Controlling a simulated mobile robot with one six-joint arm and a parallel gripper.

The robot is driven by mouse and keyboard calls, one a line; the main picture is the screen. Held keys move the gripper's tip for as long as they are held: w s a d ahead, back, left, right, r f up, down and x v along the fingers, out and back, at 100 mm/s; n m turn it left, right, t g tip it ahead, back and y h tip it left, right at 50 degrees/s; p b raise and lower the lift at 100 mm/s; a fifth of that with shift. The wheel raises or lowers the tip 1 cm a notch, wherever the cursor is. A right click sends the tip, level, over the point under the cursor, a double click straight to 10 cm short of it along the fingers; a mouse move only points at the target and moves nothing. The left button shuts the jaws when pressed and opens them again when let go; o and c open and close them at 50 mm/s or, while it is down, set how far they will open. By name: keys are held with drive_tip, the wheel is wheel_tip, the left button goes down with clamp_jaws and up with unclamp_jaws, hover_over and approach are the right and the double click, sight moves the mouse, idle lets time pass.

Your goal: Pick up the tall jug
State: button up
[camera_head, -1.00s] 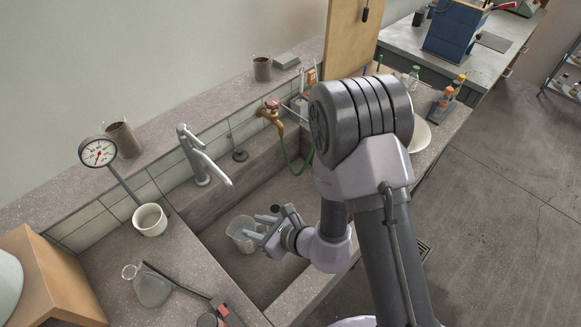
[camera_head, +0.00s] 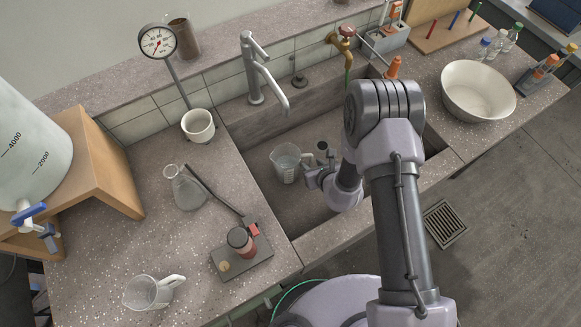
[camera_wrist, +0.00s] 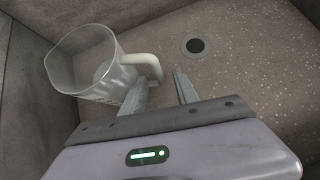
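A clear jug (camera_head: 286,163) with a pale handle stands in the sink. In the wrist view the jug (camera_wrist: 88,70) is at the upper left, its handle (camera_wrist: 143,64) pointing right. My gripper (camera_head: 318,168) is low in the sink beside the jug, on its handle side. In the wrist view my gripper (camera_wrist: 163,82) is open, its two fingers apart, with the handle's end just past the left fingertip. I cannot tell whether they touch. A second clear jug (camera_head: 148,292) stands on the counter at the lower left. I cannot tell for certain which is taller.
Sink walls enclose my gripper; a drain (camera_wrist: 195,46) lies beyond it. A faucet (camera_head: 254,75) overhangs the sink. A flask (camera_head: 188,190), a white cup (camera_head: 198,126) and a small stand (camera_head: 241,258) are left of the sink. A white bowl (camera_head: 478,92) is right.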

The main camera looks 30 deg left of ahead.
drive_tip(key=shift+x, duration=0.9)
drive_tip(key=shift+d, duration=0.1)
drive_tip(key=shift+c, duration=0.3)
clamp_jaws()
drive_tip(key=shift+r, duration=0.1)
